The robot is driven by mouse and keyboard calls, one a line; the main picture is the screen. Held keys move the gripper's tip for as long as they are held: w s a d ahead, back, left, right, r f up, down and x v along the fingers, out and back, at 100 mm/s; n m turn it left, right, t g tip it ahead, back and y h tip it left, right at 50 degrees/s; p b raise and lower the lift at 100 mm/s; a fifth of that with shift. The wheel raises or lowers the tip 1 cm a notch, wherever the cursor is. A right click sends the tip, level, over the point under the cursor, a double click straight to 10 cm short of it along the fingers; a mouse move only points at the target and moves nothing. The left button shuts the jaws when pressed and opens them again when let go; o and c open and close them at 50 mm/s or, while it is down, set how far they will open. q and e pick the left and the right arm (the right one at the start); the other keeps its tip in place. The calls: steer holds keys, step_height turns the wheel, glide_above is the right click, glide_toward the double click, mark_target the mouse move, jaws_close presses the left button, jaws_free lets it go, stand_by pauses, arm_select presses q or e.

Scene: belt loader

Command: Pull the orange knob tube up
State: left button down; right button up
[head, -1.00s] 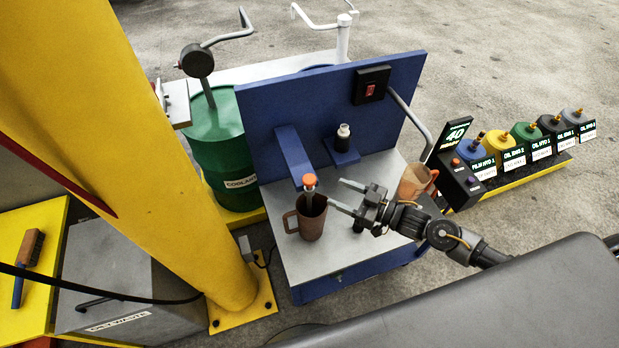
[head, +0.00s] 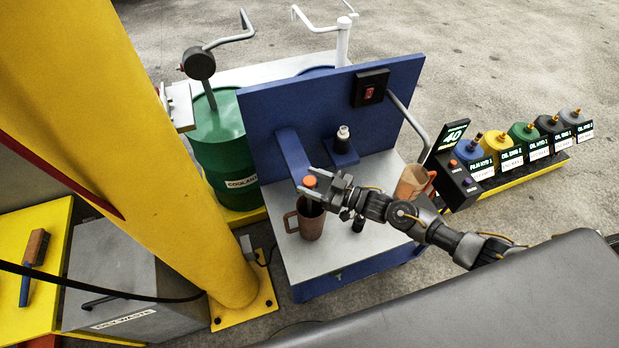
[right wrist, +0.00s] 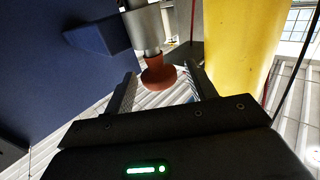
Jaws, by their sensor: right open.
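The orange knob (head: 309,182) sits at the end of the blue arm on the blue back panel, above a brown mug (head: 309,217). In the right wrist view the orange knob (right wrist: 158,74) hangs from a grey metal tube (right wrist: 145,28), between my two fingers but apart from both. My right gripper (head: 322,186) is open and empty, with its fingertips at the knob. It also shows in the right wrist view (right wrist: 162,85). In the head view the fingers partly cover the tube below the knob. My left gripper is not in view.
The blue back panel (head: 262,120) rises behind the grey cart top (head: 300,262). The yellow column (head: 165,150) and green drum (head: 218,150) are at left.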

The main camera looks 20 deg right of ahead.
steer(key=shift+w+a, duration=0.3)
steer(key=shift+c, duration=0.2)
